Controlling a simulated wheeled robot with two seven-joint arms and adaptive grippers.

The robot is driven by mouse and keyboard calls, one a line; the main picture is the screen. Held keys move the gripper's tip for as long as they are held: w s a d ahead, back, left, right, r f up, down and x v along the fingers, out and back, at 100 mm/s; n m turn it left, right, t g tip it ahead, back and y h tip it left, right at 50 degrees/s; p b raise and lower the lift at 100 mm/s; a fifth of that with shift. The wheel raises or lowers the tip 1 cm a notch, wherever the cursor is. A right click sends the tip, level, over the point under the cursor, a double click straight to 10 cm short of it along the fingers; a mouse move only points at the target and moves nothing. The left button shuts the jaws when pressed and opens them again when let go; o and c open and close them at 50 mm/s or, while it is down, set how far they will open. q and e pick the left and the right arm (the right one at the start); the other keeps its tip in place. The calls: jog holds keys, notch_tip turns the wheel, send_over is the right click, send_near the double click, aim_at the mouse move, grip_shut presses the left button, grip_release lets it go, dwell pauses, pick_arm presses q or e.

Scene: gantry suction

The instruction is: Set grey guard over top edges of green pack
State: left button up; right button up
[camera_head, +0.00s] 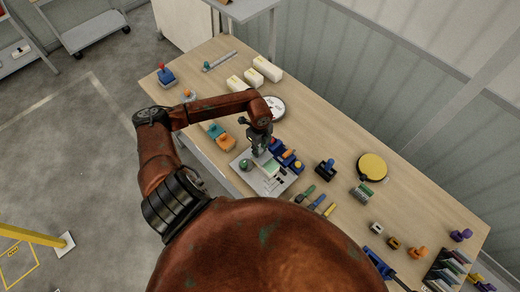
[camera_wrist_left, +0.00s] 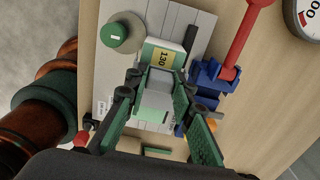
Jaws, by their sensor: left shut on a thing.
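My left gripper (camera_head: 262,150) is over the grey plate (camera_head: 249,180) on the bench. In the left wrist view its green-padded fingers (camera_wrist_left: 153,93) are shut on a grey block, which looks like the grey guard (camera_wrist_left: 156,99). The green pack (camera_wrist_left: 175,42), pale and green with a yellow label reading 130, lies on the plate just beyond and beneath the guard. In the head view the pack (camera_head: 271,168) shows small below the gripper. The fingers hide part of both, and I cannot tell whether guard and pack touch. My right gripper is out of view.
A blue fixture with a red-handled lever (camera_wrist_left: 228,72) stands close right of the pack. A round green knob (camera_wrist_left: 118,35) is at the plate's upper left. Orange and teal blocks (camera_head: 221,136), white blocks (camera_head: 251,76) and a yellow disc (camera_head: 372,167) stand elsewhere on the bench.

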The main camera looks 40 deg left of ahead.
aim_at(260, 150)
pick_arm(q)
jog(key=shift+f+b, duration=0.65)
jog(key=shift+f, duration=0.4)
jog(key=o, duration=1)
jog(key=shift+r, duration=0.1)
notch_tip(260, 150, up, 12)
